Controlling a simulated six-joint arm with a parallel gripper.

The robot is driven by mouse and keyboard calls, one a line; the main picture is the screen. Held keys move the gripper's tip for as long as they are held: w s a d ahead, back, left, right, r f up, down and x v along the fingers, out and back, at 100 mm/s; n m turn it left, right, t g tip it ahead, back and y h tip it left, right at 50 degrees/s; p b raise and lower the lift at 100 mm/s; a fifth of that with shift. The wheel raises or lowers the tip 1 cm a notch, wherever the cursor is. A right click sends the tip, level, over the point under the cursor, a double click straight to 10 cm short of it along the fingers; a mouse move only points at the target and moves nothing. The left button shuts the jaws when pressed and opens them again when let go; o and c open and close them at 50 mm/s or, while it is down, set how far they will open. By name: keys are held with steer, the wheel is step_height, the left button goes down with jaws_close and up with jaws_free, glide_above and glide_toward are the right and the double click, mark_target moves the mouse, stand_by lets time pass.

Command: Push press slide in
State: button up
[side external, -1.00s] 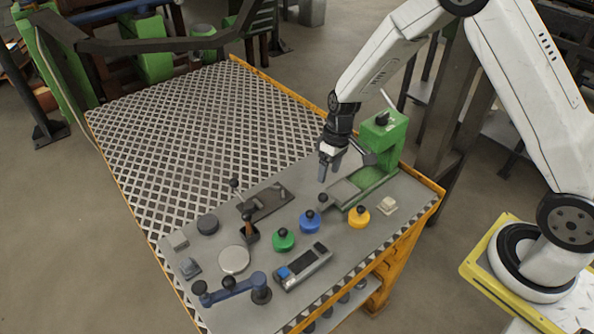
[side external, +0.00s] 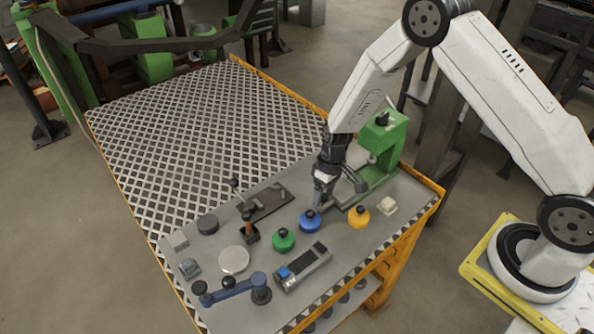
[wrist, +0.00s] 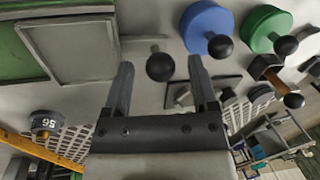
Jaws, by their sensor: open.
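The green press (side external: 391,134) stands at the table's right back corner, its base running toward the front left. In the wrist view, its grey rectangular slide plate (wrist: 72,46) lies at upper left, and a rod with a black ball knob (wrist: 160,67) sticks out beside it. My gripper (side external: 319,204) is open and empty, low over the press's front end. In the wrist view its fingers lie on either side of the knob, with gaps; contact cannot be told. In the side view my gripper hides the knob and part of the slide.
Blue (side external: 310,221), green (side external: 283,239) and yellow (side external: 359,216) round pieces with black knobs stand close in front. A grey box with a blue button (side external: 302,267) and a blue lever (side external: 232,287) are nearer the front. The patterned plate (side external: 205,130) at the back left is clear.

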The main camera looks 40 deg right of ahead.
jaws_close()
stand_by(1.5)
